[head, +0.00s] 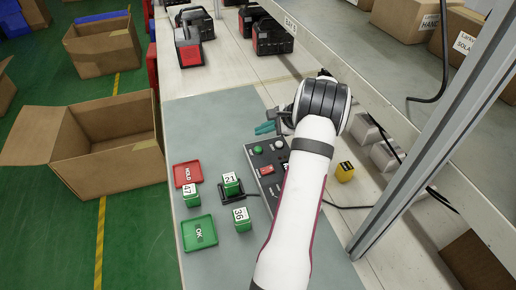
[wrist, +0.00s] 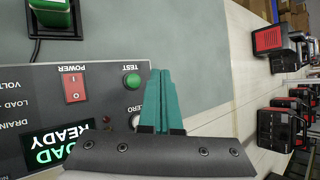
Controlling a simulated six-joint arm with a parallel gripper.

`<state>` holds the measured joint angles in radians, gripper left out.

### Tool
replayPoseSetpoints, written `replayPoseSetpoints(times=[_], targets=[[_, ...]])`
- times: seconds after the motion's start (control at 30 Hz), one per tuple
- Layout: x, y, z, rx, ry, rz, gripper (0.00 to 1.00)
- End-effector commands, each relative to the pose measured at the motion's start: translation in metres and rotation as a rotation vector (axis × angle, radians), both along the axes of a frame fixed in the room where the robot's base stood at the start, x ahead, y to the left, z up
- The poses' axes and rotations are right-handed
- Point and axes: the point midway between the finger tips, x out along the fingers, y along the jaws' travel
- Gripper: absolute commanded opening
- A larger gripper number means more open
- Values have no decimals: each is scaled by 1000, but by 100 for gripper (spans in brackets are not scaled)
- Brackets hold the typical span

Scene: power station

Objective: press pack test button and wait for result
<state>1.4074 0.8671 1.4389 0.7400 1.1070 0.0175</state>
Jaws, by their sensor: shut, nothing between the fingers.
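The dark tester panel (head: 267,172) lies on the grey mat, partly hidden by my arm. Its green TEST button (wrist: 132,81) shows in the wrist view, and in the head view (head: 258,150). My gripper (wrist: 160,72) has its teal fingers shut and empty, just right of the TEST button in the wrist view, apart from it in the picture; their height over the panel is unclear. The green display (wrist: 60,145), partly cut off, reads READY and "OAD". The green pack 21 (head: 231,186) stands in the black cradle (head: 238,197), left of the panel.
Green packs 47 (head: 190,196) and 36 (head: 241,220) stand on the mat. A red HOLD tray (head: 187,174) and green OK tray (head: 200,233) lie near its left edge. A red POWER switch (wrist: 74,87) neighbours TEST.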

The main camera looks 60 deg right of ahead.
Motion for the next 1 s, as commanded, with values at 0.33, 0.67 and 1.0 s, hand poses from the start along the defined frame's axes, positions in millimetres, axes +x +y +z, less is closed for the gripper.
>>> replayPoseSetpoints(times=[0.33,0.67,1.0], targets=[[0,0,-41,0,-1,1,0],[0,0,-47,0,-1,1,0],[0,0,-47,0,-1,1,0]])
